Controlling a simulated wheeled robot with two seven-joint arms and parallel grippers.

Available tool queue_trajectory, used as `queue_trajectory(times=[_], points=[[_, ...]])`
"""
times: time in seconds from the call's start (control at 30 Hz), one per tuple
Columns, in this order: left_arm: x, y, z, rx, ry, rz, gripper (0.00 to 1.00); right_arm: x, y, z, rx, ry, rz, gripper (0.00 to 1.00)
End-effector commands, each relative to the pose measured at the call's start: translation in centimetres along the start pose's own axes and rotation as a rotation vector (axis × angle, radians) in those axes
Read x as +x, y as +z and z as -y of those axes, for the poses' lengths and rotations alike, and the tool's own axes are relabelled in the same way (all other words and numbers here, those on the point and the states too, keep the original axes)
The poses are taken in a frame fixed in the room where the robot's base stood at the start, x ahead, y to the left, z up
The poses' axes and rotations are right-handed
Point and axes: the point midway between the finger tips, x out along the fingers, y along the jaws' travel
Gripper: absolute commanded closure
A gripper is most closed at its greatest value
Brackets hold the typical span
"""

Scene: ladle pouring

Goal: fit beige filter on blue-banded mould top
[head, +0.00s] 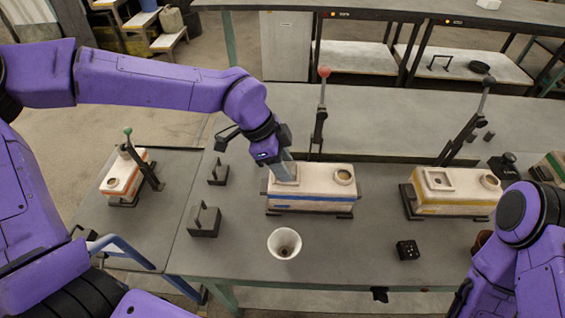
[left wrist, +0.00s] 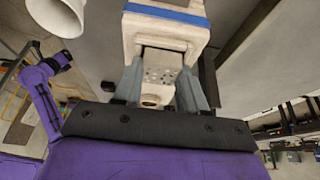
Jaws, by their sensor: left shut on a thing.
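The blue-banded mould (head: 325,189) is a beige block in the middle of the table, with a square opening at its left top and a round cup at its right. My left gripper (head: 286,171) points down at the square opening. In the left wrist view its two grey fingers are shut on the beige filter (left wrist: 161,75), which shows several small holes. The filter is at the mould top (left wrist: 165,38); I cannot tell if it is seated. In the head view the fingers hide it. My right arm is at the lower right; its gripper's fingers are unclear.
A white funnel-shaped cup (head: 284,243) stands in front of the mould. A yellow-banded mould (head: 455,192) is to the right, an orange-banded one (head: 123,180) to the left. Dark stands (head: 204,220) and a small black block (head: 407,250) are nearby. A red-knobbed lever (head: 319,118) rises behind.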

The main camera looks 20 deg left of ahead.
Motion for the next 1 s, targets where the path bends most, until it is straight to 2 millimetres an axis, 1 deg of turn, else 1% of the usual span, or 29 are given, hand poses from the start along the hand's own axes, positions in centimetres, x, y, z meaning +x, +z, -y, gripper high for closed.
queue_trajectory(times=[0.03, 0.23, 0.27, 0.3, 0.33, 0.63, 0.73, 0.77, 0.87, 1.0], points=[[0.5, 0.4, -0.2, -0.003, 0.010, 0.007, 0.87, 0.2, 0.1, 0.0, 0.000, 0.000, 0.000, 0.15], [0.7, 0.5, -0.4, -0.005, 0.014, 0.011, 0.87, 0.2, 0.1, 0.0, 0.000, 0.000, 0.000, 0.15], [0.7, 0.5, -0.4, -0.005, 0.015, 0.011, 0.52, 0.2, 0.1, 0.0, 0.000, 0.000, 0.000, 0.15], [0.8, 0.6, -0.4, -0.005, 0.016, 0.012, 0.39, 0.2, 0.1, 0.0, 0.000, 0.000, 0.000, 0.15], [0.8, 0.6, -0.4, -0.006, 0.017, 0.012, 0.30, 0.2, 0.1, 0.0, 0.000, 0.000, 0.000, 0.15], [0.9, 0.7, -0.5, -0.006, 0.020, 0.016, 0.29, 0.3, 0.1, 0.0, 0.000, 0.000, 0.000, 0.15], [0.5, 0.7, -0.5, -0.006, 0.018, 0.014, 0.29, 0.4, 0.2, 0.0, 0.000, 0.000, 0.000, 0.15], [0.1, 0.7, -0.4, -0.007, 0.017, 0.014, 0.29, 0.4, 0.2, 0.0, 0.000, 0.000, 0.000, 0.15], [-2.0, 0.5, -0.3, -0.006, 0.009, 0.007, 0.29, 0.7, 0.3, 0.1, 0.000, 0.000, 0.000, 0.15], [-5.8, 0.3, -0.2, -0.003, 0.001, 0.002, 0.29, 1.0, 0.4, 0.1, 0.000, 0.000, 0.000, 0.15]])
